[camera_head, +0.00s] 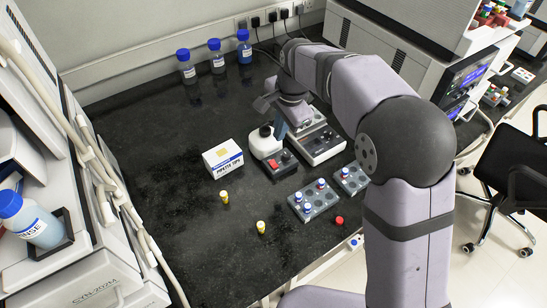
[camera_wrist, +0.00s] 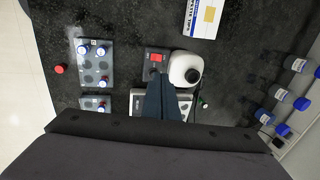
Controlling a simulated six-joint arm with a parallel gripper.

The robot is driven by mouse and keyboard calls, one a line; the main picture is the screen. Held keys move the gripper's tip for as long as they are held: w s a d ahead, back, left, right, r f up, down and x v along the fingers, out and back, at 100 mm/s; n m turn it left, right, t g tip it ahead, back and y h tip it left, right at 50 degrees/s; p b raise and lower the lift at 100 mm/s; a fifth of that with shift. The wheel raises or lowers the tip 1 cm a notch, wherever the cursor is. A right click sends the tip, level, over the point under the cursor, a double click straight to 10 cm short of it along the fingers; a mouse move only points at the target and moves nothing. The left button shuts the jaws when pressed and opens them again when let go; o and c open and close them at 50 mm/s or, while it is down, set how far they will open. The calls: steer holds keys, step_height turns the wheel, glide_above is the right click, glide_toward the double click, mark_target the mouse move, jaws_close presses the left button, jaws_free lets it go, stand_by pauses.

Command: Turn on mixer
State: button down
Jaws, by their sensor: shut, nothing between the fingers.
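The mixer (camera_head: 262,147) is a white rounded body with a black cup on top, standing on the black bench near the middle in the head view. Its dark front panel carries a red switch (camera_head: 273,163) and a dark knob. In the wrist view the mixer (camera_wrist: 185,64) is at upper centre and the red switch (camera_wrist: 155,57) is just left of it. My gripper (camera_wrist: 157,79) is shut and empty, pointing at the panel, its tips appearing just below the red switch and by the knob. In the head view my gripper (camera_head: 282,131) is beside the mixer, partly hidden by my arm. Contact cannot be told.
A grey block device (camera_head: 325,150) stands right of the mixer. Vial racks (camera_head: 315,208) and a loose red cap (camera_head: 339,220) lie at front right. A pipette tips box (camera_head: 223,159) is left. Blue-capped bottles (camera_head: 217,63) stand at the back.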

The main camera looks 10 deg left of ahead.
mark_target(275, 165)
steer(key=p+x, duration=0.3)
steer(key=x, duration=1)
steer(key=shift+a+f, duration=0.1)
steer(key=shift+f, duration=0.3)
steer(key=shift+w+f, duration=0.1)
steer(key=shift+w+a+f, duration=0.1)
steer(key=shift+a+f, duration=0.05)
steer(key=shift+f, duration=0.15)
stand_by(0.4)
steer(key=shift+s+d, duration=0.65)
steer(key=shift+s, duration=0.05)
